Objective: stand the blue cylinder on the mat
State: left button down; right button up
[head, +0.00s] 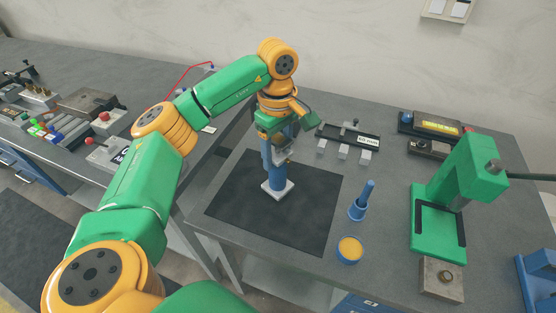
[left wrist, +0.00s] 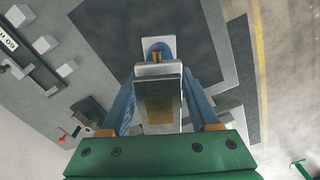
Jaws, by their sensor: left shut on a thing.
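The blue cylinder (head: 277,181) is upright, with a pale square plate (head: 285,194) at its lower end over the black mat (head: 310,225). I cannot tell whether the plate belongs to the cylinder or whether it touches the mat. My left gripper (head: 276,152) points down and is shut on the cylinder's upper part, which its fingers partly hide. In the left wrist view, part of the blue cylinder (left wrist: 159,46) shows between the blue fingers, with the pale plate (left wrist: 149,40) behind it. A grey block hides the rest. My right gripper is not in view.
A blue holder (head: 357,211) and an orange-topped blue jar (head: 349,252) stand right of the mat. A green press (head: 437,225) is farther right. A bar with pale blocks (head: 346,139) lies behind the mat. The mat's front and right parts are clear.

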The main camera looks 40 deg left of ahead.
pick_arm(q)
jog(key=shift+w+a+f, duration=0.2)
jog(key=shift+w+f, duration=0.2)
jog(key=shift+w, duration=0.05)
jog(key=shift+w+a+f, duration=0.2)
jog(key=shift+w+f, duration=0.2)
jog(key=shift+w, duration=0.05)
jog(key=shift+s+f+p, duration=0.25)
jog(key=shift+f+p, duration=0.85)
jog(key=shift+p, duration=0.1)
jog(key=shift+f, duration=0.4)
jog(key=shift+w+f, duration=0.15)
jog(key=shift+f, duration=0.1)
jog(key=shift+c, duration=0.6)
grip_release()
jog(key=shift+s+r, duration=0.1)
jog(key=shift+s, duration=0.1)
